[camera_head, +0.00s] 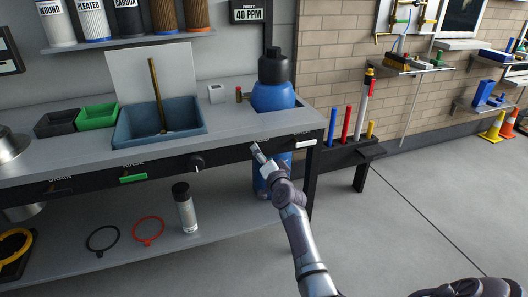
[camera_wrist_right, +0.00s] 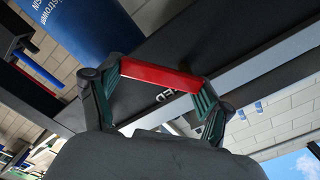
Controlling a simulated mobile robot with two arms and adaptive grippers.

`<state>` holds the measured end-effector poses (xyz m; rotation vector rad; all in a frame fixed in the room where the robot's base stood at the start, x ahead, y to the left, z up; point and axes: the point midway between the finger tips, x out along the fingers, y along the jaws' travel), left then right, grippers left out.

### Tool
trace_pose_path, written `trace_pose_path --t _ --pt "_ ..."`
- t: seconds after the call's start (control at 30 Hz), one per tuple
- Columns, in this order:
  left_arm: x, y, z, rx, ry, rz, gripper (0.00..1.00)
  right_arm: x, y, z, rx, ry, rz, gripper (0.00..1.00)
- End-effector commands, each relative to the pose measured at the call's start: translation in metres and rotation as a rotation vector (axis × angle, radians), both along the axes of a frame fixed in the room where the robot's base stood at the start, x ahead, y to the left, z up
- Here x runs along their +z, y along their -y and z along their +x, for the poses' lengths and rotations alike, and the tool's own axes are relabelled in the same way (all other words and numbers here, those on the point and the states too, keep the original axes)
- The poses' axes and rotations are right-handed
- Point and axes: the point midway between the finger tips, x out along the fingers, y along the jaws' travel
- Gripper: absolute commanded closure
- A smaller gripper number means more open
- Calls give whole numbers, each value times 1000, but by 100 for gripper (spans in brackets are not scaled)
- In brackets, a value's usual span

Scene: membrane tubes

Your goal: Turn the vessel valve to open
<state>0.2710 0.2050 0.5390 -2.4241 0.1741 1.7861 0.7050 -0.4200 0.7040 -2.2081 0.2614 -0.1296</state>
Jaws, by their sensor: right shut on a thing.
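The blue vessel (camera_head: 273,97) with a black cap stands at the right end of the bench, passing down through it. A small valve with a red part (camera_head: 239,95) sits on its left side. My right gripper (camera_head: 257,150) is at the bench's front panel, in front of the vessel. In the right wrist view its two fingers (camera_wrist_right: 160,82) are shut on a red handle (camera_wrist_right: 160,75), one at each end. The panel label behind the handle reads FEED. The vessel (camera_wrist_right: 85,25) shows at the upper left there. My left gripper is not in view.
The front panel (camera_head: 75,180) carries a green handle (camera_head: 133,178) under RINSE, a black knob (camera_head: 197,163) and a white handle (camera_head: 305,143) near the right corner. A blue basin (camera_head: 195,122) stands on top.

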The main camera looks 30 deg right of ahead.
Motion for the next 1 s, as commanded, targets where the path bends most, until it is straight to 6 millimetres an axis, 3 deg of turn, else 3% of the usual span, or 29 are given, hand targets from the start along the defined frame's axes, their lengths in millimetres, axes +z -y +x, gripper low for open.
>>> trace_pose_path --t 0.5,1.0 --pt "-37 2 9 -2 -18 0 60 -9 -10 2 0 104 443 56" --pt "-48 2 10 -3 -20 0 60 -12 -14 3 -1 151 637 56"
